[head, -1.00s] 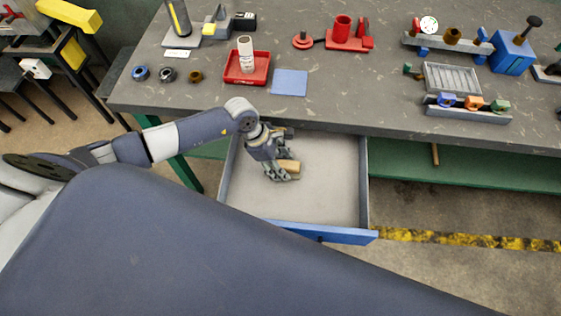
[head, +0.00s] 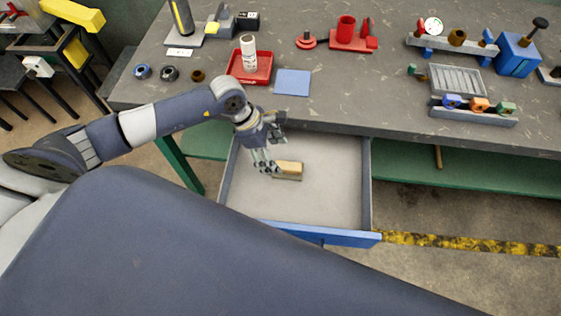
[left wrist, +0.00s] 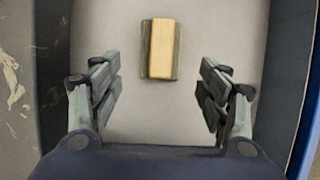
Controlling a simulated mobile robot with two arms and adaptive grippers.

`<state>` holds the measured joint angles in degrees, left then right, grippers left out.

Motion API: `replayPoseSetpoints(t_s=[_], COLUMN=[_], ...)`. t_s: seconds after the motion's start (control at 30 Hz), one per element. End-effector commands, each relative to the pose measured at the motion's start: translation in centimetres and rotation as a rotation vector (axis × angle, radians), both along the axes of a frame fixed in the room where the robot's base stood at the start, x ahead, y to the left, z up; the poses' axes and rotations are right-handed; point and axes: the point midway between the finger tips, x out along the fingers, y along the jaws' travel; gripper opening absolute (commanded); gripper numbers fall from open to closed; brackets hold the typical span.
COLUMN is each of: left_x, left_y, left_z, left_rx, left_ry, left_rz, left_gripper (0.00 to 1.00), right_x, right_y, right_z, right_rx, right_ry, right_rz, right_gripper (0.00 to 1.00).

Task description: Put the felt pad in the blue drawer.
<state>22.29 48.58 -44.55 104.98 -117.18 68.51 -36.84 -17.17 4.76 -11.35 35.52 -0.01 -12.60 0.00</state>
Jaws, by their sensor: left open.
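The blue drawer (head: 350,237) is pulled out under the bench; its grey inside is exposed. The felt pad, a tan block with a darker grey-green layer, lies on the drawer floor (head: 289,170). In the left wrist view the felt pad (left wrist: 161,50) lies ahead of the fingers, apart from both. My left gripper (head: 265,160) is over the drawer, just left of the pad in the head view. In the left wrist view it (left wrist: 160,95) is open and empty. My right gripper is not in view.
The bench top (head: 350,98) overhangs the drawer's back. On it are a red tray (head: 262,80) with a white bottle (head: 248,53), a blue square sheet (head: 292,82) and several fixtures at the right. The drawer floor around the pad is clear.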

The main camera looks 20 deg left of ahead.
Motion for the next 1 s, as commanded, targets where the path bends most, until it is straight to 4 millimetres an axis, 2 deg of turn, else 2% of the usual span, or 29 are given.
replayPoseSetpoints(t_s=[0.2, 0.33, 0.5, 1.0], left_x=[-0.4, -0.6, -0.7, -0.7], left_y=[1.6, 2.0, 2.1, 2.1], left_z=[3.6, 4.8, 5.3, 5.3], left_rx=[0.003, 0.002, 0.001, 0.001], left_ry=[-0.003, 0.0, 0.001, 0.001], left_rz=[-0.001, -0.001, 0.0, 0.0], left_gripper=[0.69, 0.69, 0.69, 0.69], right_x=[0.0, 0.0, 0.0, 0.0], right_y=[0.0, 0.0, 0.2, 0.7], right_z=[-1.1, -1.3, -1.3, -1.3], right_rx=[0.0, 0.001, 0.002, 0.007], right_ry=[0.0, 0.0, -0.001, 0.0], right_rz=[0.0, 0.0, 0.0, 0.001], right_gripper=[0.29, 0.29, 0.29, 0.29])
